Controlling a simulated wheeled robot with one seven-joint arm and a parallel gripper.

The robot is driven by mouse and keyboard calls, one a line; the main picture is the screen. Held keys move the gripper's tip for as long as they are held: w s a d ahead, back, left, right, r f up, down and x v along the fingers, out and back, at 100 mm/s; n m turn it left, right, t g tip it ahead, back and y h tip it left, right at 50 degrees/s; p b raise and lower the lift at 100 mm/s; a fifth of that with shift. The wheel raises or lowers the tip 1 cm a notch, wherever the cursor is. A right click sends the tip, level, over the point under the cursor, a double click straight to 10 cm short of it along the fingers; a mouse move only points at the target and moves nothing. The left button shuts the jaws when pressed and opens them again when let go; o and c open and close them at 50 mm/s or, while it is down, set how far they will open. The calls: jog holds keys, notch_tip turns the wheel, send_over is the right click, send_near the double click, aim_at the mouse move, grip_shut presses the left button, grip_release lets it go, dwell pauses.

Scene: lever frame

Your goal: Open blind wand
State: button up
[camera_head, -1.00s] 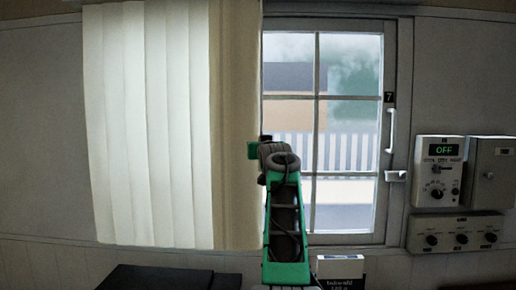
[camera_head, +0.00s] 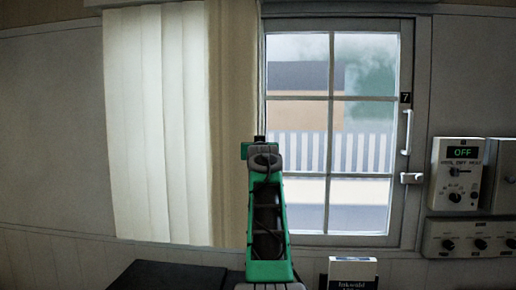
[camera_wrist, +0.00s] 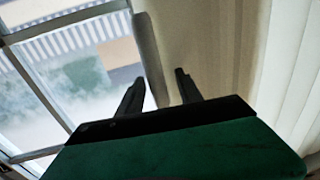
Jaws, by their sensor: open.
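The blind (camera_head: 155,125) hangs as pale vertical slats left of the window in the head view, with a beige strip (camera_head: 232,120) along its right edge. In the wrist view its slats (camera_wrist: 292,70) are at right. A pale, rounded upright bar (camera_wrist: 151,60), which looks like the blind wand, stands beside the beige strip. My gripper (camera_wrist: 160,90) is open, and the bar's lower end shows between its two dark fingers. I cannot tell whether they touch it. In the head view my green arm hides the fingers and that part of the blind's edge.
The window (camera_head: 330,96) with a white handle (camera_head: 407,132) is right of the blind. A control box reading OFF (camera_head: 457,172) and a knob panel (camera_head: 470,237) are on the right wall. A dark surface (camera_head: 165,276) and a small labelled box (camera_head: 352,270) lie low in front.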

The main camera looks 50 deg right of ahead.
jog(key=shift+s+a+f+b, duration=0.15)
jog(key=shift+s+a+b, duration=0.15)
jog(key=shift+b, duration=0.15)
jog(key=b+v, duration=0.3)
jog(key=v, duration=0.4)
jog(key=shift+b, duration=0.35)
